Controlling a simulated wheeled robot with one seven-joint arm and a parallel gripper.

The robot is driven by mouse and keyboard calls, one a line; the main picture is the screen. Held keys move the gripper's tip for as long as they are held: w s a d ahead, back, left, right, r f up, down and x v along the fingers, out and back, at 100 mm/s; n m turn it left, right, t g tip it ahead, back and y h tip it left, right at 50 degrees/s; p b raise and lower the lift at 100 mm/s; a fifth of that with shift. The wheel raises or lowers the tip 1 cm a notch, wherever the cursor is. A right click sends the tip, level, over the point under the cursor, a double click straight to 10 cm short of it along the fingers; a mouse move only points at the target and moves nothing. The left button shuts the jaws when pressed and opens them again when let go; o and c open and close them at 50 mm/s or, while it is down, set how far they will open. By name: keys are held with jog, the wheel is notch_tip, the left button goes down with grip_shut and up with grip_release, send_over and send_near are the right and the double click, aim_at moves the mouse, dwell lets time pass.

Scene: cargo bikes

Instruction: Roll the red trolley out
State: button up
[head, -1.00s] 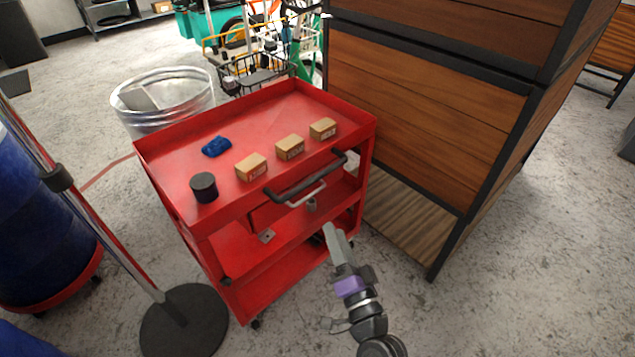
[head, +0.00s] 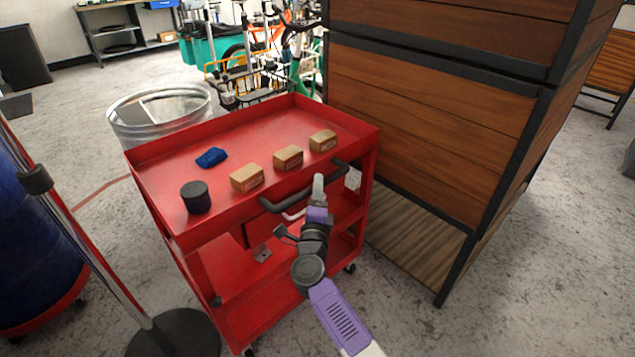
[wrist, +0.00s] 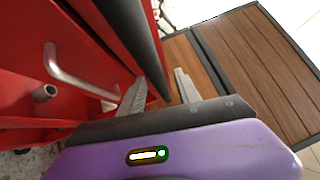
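The red trolley (head: 235,225) stands in the middle of the head view, its black push handle (head: 284,206) along the near side. Its top tray carries a black can, a blue cloth-like item and several small boxes. My gripper (head: 319,180) is at the right part of this handle. In the wrist view the black handle (wrist: 128,35) runs down between the two spread fingers of my gripper (wrist: 160,88), close to the left finger, with a gap to the right one. Whether it touches the left finger I cannot tell.
A wooden cabinet (head: 430,130) stands close on the trolley's right. A clear round bin (head: 160,112) is behind left. A post on a round black base (head: 175,335) and a blue barrel (head: 35,250) are at the left. Bikes (head: 260,65) are behind. Floor is open at lower right.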

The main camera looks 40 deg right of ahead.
jog(key=shift+b+x, duration=0.3)
jog(key=shift+x, duration=1.65)
grip_shut()
jog(key=shift+a, duration=0.1)
